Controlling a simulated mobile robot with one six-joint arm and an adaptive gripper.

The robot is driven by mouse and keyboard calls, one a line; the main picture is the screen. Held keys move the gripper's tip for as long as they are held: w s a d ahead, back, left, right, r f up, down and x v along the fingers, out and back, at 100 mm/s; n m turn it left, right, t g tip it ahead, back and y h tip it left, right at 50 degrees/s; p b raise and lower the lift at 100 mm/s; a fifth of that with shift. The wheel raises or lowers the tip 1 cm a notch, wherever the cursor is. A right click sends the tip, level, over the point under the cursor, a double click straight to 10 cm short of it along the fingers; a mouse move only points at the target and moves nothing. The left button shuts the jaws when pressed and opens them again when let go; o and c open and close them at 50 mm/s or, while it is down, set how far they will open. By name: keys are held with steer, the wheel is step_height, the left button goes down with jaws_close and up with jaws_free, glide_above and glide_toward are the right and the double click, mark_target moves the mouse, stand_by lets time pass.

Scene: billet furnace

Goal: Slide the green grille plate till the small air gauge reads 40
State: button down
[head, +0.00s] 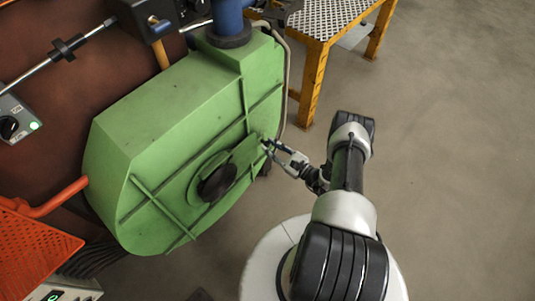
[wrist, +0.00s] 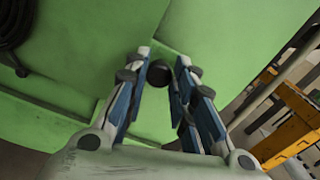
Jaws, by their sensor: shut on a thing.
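The green plate (head: 238,160) lies flat on the side of a green blower housing (head: 175,110) and partly covers its round dark intake opening (head: 217,183). A small black knob (wrist: 159,74) stands out from the green surface in the wrist view. My gripper (head: 267,147) is at the right end of the plate. In the wrist view my gripper (wrist: 163,66) has its blue-padded fingers on either side of the knob, shut on it. I cannot make out the small air gauge or any reading in either view.
A yellow-legged stand with a metal tread top (head: 335,15) is behind the housing at the right. A blue pipe (head: 229,18) rises from the housing. Orange mesh (head: 35,245) and a control box (head: 15,120) are at the left. The floor at the right is clear.

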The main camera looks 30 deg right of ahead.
steer(key=shift+w+d, duration=0.1)
steer(key=shift+d, duration=0.15)
steer(key=c, duration=1.3)
jaws_free()
steer(key=shift+c, duration=0.2)
steer(key=v, duration=1.2)
